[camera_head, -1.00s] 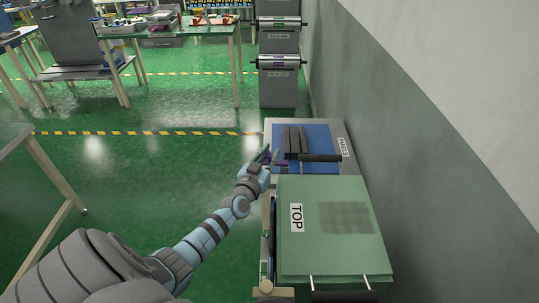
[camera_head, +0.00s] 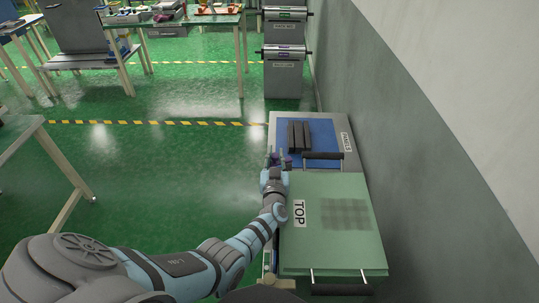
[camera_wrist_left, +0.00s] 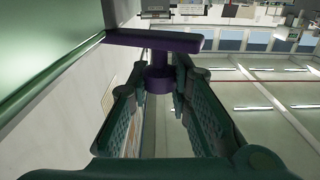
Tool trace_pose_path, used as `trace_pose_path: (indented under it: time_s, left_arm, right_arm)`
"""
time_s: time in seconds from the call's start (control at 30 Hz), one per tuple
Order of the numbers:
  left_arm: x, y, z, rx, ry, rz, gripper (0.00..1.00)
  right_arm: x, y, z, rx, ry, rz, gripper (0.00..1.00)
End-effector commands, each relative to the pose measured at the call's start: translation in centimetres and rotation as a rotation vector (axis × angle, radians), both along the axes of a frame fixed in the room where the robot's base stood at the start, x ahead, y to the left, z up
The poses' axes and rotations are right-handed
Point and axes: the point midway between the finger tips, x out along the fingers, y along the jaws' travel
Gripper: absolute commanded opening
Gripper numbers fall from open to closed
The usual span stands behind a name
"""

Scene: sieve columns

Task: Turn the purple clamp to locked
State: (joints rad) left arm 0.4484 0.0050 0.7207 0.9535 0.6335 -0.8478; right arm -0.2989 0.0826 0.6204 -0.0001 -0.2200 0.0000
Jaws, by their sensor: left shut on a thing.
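The purple clamp (camera_wrist_left: 160,78) shows in the left wrist view as a long flat bar on a round hub, beside a green surface. The bar lies crosswise beyond my fingertips. My left gripper (camera_wrist_left: 160,90) is shut on the clamp, with a finger on each side of the hub. In the head view my left gripper (camera_head: 279,158) is at the far left corner of the green box marked TOP (camera_head: 334,212). There the clamp is small and mostly hidden by the gripper. I cannot read a locked or unlocked mark. My right gripper is not in view.
Behind the green box is a grey stand with a blue mat (camera_head: 324,132) and dark bars (camera_head: 299,136). A black handle (camera_head: 323,155) sticks up at the box's far edge. The wall (camera_head: 420,150) is close on the right. Open green floor (camera_head: 170,170) lies to the left.

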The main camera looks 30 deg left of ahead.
Motion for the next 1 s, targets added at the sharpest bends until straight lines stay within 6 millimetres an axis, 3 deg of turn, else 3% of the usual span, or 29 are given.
trace_pose_path:
  time_s: [0.03, 0.07, 0.2, 0.57, 0.67, 1.0]
  left_arm:
    - [0.0, -0.1, -0.1, -0.004, 0.001, -0.001, 0.00]
    - [0.0, -0.1, -0.1, -0.004, 0.001, -0.001, 0.22]
    - [-0.1, 0.0, -0.1, -0.005, 0.002, 0.000, 0.40]
    - [-0.2, 0.3, 0.4, -0.004, 0.000, 0.005, 0.40]
    - [-0.2, 0.3, 1.6, -0.006, -0.002, 0.007, 0.40]
    - [-0.1, 0.1, 8.9, -0.006, -0.004, 0.002, 0.40]
  right_arm:
    - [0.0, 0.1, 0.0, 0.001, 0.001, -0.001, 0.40]
    - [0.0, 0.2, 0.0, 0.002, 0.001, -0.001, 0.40]
    - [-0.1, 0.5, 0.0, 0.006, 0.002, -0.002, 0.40]
    - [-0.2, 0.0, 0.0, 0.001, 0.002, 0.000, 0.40]
    - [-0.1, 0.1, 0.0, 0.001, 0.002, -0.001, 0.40]
    - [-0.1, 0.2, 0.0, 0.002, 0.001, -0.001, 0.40]
